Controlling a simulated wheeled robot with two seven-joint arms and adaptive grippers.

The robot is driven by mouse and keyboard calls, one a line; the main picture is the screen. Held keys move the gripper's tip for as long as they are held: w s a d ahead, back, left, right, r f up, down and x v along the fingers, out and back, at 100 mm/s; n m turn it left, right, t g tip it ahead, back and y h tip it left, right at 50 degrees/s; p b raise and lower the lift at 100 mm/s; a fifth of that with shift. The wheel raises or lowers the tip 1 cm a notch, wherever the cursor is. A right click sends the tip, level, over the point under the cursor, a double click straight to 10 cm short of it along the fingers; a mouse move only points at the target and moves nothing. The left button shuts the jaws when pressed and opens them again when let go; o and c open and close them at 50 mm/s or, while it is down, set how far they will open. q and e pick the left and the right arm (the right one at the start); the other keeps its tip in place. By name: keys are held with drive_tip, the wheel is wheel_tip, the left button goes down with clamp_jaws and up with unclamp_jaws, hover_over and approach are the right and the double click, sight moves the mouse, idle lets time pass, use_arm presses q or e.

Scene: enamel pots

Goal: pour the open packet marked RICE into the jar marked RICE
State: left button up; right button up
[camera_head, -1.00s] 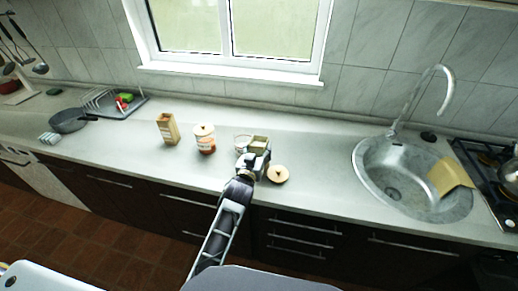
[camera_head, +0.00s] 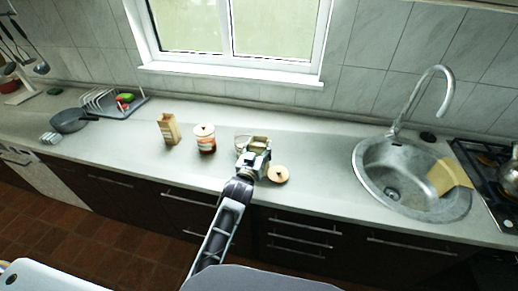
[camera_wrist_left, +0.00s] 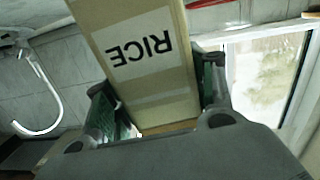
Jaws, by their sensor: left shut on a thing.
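My left gripper (camera_head: 255,160) is shut on the tan packet marked RICE (camera_wrist_left: 142,60), with one finger on each side of it. In the left wrist view the label reads upside down. In the head view the packet (camera_head: 259,141) is above the gripper and partly hidden by it. An open glass jar (camera_head: 241,142) stands on the counter just behind and left of the packet, partly covered by the gripper; its label cannot be read. A round wooden lid (camera_head: 278,174) lies on the counter right of the gripper. My right gripper does not show.
A dark pan (camera_head: 70,121) and a dish rack (camera_head: 110,101) are farther left. A sink (camera_head: 412,180) is on the right. The counter between lid and sink is clear.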

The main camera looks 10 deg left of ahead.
use_arm(q)
drive_tip(key=shift+w+a+r+n+g+p, duration=0.3)
drive_tip(key=shift+w+a+n+g+p, duration=0.35)
drive_tip(key=shift+p, duration=2.7)
idle(4.7)
